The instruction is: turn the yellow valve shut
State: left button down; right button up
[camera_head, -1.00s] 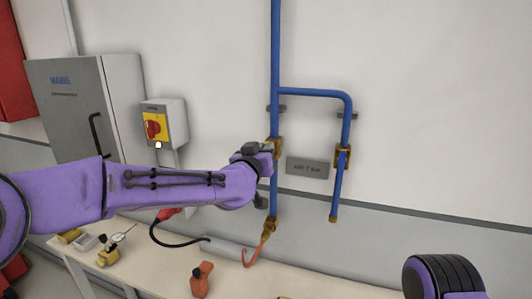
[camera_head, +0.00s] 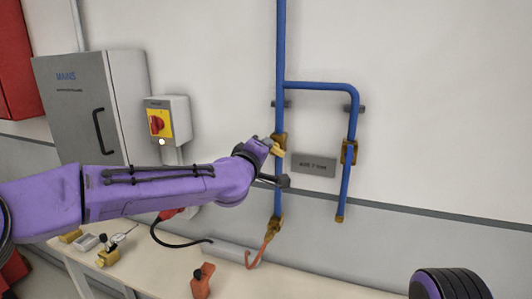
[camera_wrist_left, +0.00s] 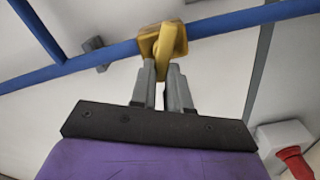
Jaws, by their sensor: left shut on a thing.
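The yellow valve (camera_head: 279,151) sits on the blue vertical pipe (camera_head: 280,60) at the wall, and its brassy body shows just behind the handle. In the left wrist view, the yellow handle (camera_wrist_left: 173,38) stands out from the valve body, across the blue pipe (camera_wrist_left: 105,61). My left gripper (camera_head: 268,146) is at the valve. In the left wrist view, the left gripper's grey fingers (camera_wrist_left: 164,80) are closed on the handle's near end, which they partly hide. My right gripper is not in view.
A second brassy valve (camera_head: 349,151) is on the side branch, right of a grey label plate (camera_head: 314,164). A grey cabinet (camera_head: 80,110) and a red-yellow switch box (camera_head: 166,121) are at left.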

pick_arm(q)
jog(key=n+b, duration=0.1)
jog(key=n, duration=0.1)
jog(key=f+n+b, duration=0.1)
jog(key=n, duration=0.2)
jog(key=shift+a, duration=0.1)
dwell(0.4)
jog(key=c, duration=1.1)
grip_release()
jog(key=shift+b, duration=0.3)
jog(key=b+v, duration=0.3)
jog(key=v, duration=0.7)
jog(key=shift+s+b, duration=0.25)
jog(key=shift+b, duration=0.1)
